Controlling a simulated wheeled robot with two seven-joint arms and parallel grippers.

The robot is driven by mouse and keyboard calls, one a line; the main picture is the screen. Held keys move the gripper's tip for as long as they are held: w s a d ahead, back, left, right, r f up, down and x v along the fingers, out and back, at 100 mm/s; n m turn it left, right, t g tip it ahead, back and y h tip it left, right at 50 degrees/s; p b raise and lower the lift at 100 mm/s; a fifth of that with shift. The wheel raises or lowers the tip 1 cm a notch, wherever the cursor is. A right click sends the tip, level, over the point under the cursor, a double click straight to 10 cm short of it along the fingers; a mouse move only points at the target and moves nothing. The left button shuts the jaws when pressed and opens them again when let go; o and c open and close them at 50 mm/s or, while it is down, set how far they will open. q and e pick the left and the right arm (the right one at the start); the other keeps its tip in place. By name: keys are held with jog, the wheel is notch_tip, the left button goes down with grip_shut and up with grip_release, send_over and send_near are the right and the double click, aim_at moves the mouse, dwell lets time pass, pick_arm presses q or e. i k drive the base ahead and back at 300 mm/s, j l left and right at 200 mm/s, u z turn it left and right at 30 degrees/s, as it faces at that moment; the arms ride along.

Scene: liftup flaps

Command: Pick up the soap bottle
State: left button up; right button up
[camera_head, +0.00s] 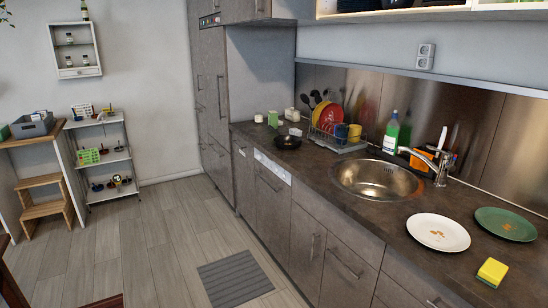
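The faucet (428,162) and an orange item (421,158) are to the right of the bottle. Neither of my grippers is in the camera_head view.
The round sink (376,180) lies in front of the bottle. A dish rack (340,142) with colourful plates and cups stands to its left. A white plate (437,235), a green plate (506,224) and a yellow sponge (492,272) lie at the right. The wooden floor (150,250) is mostly clear.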

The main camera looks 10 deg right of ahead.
aim_at(389, 145)
jog(key=i+z, duration=0.45)
jog(key=i+j+z, duration=0.2)
jog(key=z, duration=0.2)
jog(key=i+j+z, duration=0.3)
jog(key=z, duration=0.15)
jog(key=i+j+z, duration=0.3)
jog(key=z, duration=0.15)
jog(key=i+j+z, duration=0.15)
jog(key=j+z, duration=0.25)
jog(key=j, duration=0.15)
